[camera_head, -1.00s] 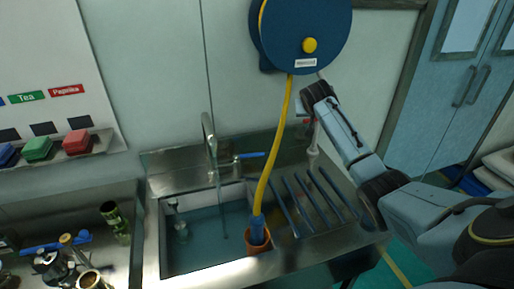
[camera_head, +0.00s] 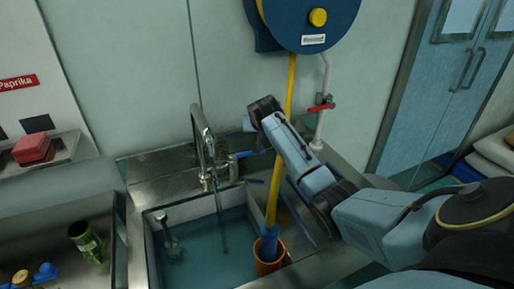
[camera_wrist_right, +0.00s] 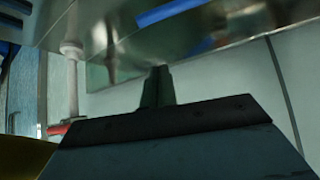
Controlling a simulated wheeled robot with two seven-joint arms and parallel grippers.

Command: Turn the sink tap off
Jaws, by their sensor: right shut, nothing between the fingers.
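The chrome sink tap (camera_head: 204,140) stands at the back of the sink, and a stream of water (camera_head: 221,218) falls from its spout into the basin. My left gripper is not in view.
A yellow hose (camera_head: 291,90) hangs from the blue reel (camera_head: 310,18) into an orange pot (camera_head: 272,262), close to my right arm. A white pipe with a red valve handle (camera_head: 321,108) stands to the right. The basin (camera_head: 185,262) holds water.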

